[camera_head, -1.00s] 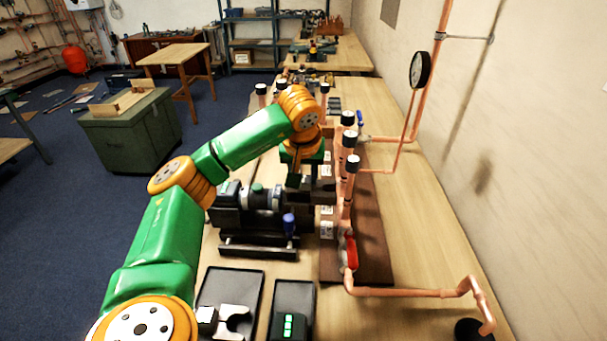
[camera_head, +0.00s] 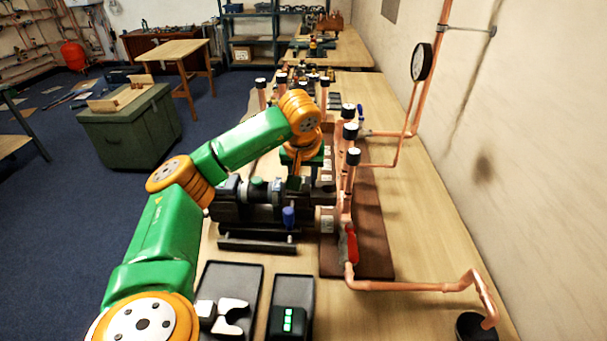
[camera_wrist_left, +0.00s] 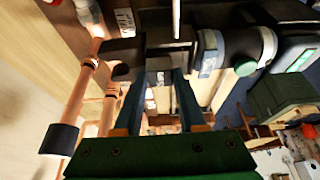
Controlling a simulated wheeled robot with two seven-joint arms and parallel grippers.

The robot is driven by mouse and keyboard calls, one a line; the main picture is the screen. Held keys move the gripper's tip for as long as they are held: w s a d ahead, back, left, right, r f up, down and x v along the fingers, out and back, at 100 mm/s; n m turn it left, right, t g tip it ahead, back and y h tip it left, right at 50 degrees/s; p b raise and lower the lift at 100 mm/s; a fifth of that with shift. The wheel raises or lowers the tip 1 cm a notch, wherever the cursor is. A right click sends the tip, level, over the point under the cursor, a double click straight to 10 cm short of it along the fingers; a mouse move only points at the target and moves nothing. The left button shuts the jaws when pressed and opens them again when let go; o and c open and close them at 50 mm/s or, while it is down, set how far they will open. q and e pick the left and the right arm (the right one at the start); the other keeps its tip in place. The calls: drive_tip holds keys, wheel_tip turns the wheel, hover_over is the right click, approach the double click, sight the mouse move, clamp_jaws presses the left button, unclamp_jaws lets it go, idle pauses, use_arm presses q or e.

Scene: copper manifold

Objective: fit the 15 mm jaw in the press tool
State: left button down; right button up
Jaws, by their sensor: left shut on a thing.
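The dark press tool (camera_head: 248,192) lies on its stand on the bench, with its nose toward the copper pipes. My left gripper (camera_head: 300,184) is over the nose, pointing down. In the left wrist view its fingers (camera_wrist_left: 158,88) are shut on a dark jaw (camera_wrist_left: 125,55) at the nose of the press tool (camera_wrist_left: 240,48). The jaw sits against or in the tool's head; how deep it sits is hidden. A blue-knobbed pin (camera_head: 288,216) stands in front of the tool. My right gripper is not in view.
A tray (camera_head: 250,280) holds a pale forked jaw (camera_head: 232,316). Another tray (camera_head: 292,285) holds a battery with green lights (camera_head: 288,320). The copper manifold (camera_head: 347,185) with a red valve handle (camera_head: 351,245) stands close right of the nose.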

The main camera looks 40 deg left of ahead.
use_arm(q)
drive_tip(key=shift+f, duration=0.1)
drive_tip(key=shift+c, duration=0.7)
unclamp_jaws()
drive_tip(key=shift+o, duration=0.7)
drive_tip(key=shift+d, duration=0.1)
wheel_tip(320, 180, up, 4)
drive_tip(key=p, duration=0.4)
drive_tip(key=shift+s+f, duration=0.1)
drive_tip(key=shift+f, duration=0.05)
wheel_tip(320, 180, up, 4)
drive_tip(key=p, duration=0.4)
drive_tip(key=shift+r, duration=0.25)
drive_tip(key=shift+f, duration=0.1)
